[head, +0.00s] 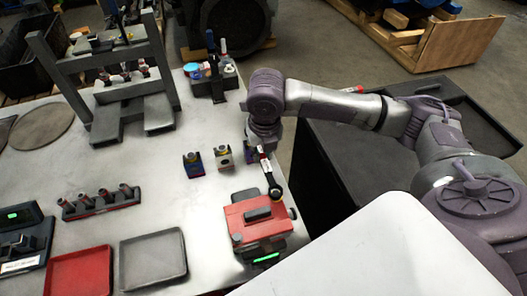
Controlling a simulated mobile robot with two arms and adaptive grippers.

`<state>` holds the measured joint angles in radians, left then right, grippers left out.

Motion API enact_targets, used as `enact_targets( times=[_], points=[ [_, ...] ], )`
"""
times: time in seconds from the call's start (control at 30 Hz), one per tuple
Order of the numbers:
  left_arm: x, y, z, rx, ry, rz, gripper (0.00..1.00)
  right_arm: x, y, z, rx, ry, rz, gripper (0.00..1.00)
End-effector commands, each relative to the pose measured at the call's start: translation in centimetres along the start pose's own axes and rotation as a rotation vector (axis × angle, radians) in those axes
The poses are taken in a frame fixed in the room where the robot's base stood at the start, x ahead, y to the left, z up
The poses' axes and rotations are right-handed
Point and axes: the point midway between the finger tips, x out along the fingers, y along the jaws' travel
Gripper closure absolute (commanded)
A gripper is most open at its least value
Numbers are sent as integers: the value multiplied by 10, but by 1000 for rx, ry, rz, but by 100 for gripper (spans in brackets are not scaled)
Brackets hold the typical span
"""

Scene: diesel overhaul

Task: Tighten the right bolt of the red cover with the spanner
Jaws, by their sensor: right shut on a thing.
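The red cover (245,219) sits on a dark base near the front right of the table, with a black handle block on top. A spanner (268,175) reaches down from my right gripper (263,150), which is shut on its upper end. The dark lower head of the spanner is at the cover's far right corner. I cannot tell whether it is seated on a bolt, because the head hides what lies under it. A small dark knob (292,213) shows at the cover's right edge. My left gripper is not in view.
A red tray (80,278), a grey tray (153,261) and a rack of several cylindrical parts (101,202) lie to the left. A green light (267,257) glows at the base's front. The middle of the table is clear.

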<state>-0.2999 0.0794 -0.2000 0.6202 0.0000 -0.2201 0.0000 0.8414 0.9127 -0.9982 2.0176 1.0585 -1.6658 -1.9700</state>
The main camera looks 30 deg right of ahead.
Motion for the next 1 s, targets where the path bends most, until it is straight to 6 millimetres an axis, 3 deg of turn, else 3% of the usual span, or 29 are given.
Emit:
enact_targets(
  times=[0.43,1.0],
  points=[
    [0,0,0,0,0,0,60,0,-1,-1,0,-1,1,100],
    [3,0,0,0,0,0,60,16,-1,-2,0,-2,1,100]
  ],
)
